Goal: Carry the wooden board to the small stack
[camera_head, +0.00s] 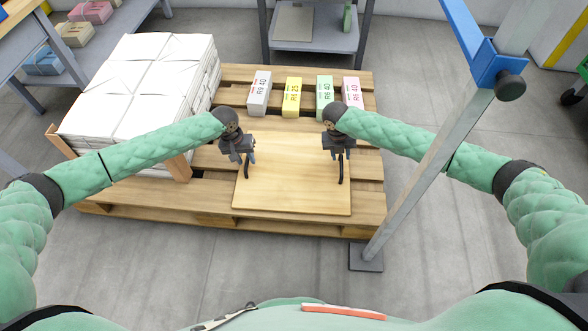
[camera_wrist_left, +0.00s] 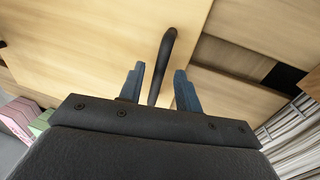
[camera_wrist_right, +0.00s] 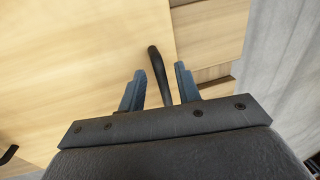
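The wooden board (camera_head: 293,190) lies flat on the front right part of a wooden pallet (camera_head: 190,213). It has two black handles, a left one (camera_wrist_left: 166,60) and a right one (camera_wrist_right: 157,70). My left gripper (camera_head: 245,160) is over the board's left handle; in the left wrist view its blue fingers are apart on either side of the handle. My right gripper (camera_head: 341,157) is at the right handle, also with fingers apart around it. Neither gripper visibly pinches its handle. The stack (camera_head: 140,90) of white newspaper bundles stands on the pallet's left side.
Several labelled blocks, grey (camera_head: 259,93), yellow (camera_head: 292,97), green (camera_head: 324,97) and pink (camera_head: 352,93), lie behind the board. A metal post (camera_head: 430,165) with a blue bracket (camera_head: 487,62) stands at right. A shelf (camera_head: 315,38) stands behind. Floor in front is clear.

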